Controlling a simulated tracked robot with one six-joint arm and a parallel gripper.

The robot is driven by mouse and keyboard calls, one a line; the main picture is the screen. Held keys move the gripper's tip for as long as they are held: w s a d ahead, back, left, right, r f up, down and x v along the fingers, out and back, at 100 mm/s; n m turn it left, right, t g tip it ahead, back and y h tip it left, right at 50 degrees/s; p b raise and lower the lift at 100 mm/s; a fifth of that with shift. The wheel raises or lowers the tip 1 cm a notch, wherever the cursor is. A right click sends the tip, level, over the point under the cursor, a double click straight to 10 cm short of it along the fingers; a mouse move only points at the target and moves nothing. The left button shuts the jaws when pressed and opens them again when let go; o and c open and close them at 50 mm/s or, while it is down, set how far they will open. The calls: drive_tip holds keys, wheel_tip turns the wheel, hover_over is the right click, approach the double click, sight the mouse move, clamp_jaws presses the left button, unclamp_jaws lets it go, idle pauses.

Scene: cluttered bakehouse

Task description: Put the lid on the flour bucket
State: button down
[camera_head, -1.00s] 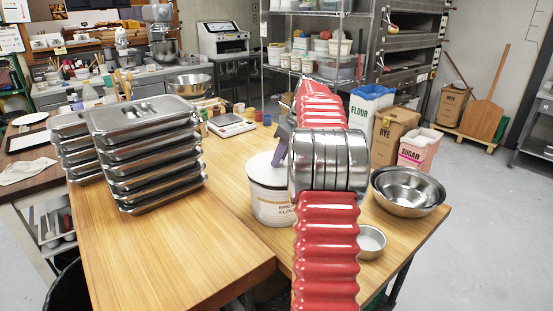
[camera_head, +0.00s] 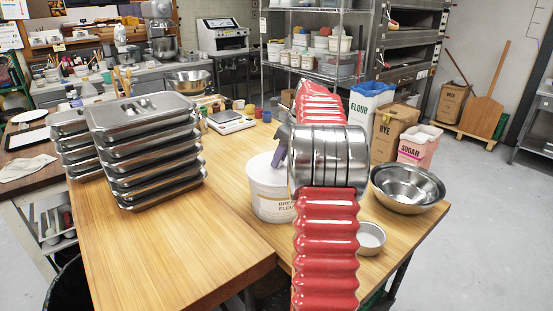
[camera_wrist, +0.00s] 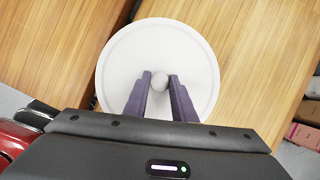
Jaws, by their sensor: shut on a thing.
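The white flour bucket (camera_head: 272,200), with lettering on its front, stands on the wooden table just left of my arm. The round white lid (camera_wrist: 125,65) fills the middle of the wrist view, with a small round knob (camera_wrist: 160,81) at its centre. My gripper (camera_wrist: 160,84) is shut on the knob, one purple finger on each side. In the head view, a purple finger of my gripper (camera_head: 279,160) shows at the bucket's top. The lid looks level at the bucket's mouth; my arm hides the right side, and I cannot tell whether it is fully seated.
Stacked steel lidded pans (camera_head: 150,150) stand on the table to the left. A large steel bowl (camera_head: 408,190) and a small round tin (camera_head: 370,238) are to the right of my arm. A scale (camera_head: 230,121) is behind. The table's front left is clear.

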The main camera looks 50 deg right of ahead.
drive_tip(key=c, duration=1.4)
unclamp_jaws()
drive_tip(key=o, duration=0.3)
drive_tip(key=shift+r, duration=0.1)
drive_tip(key=shift+r, duration=3.9)
drive_tip(key=shift+a, duration=0.1)
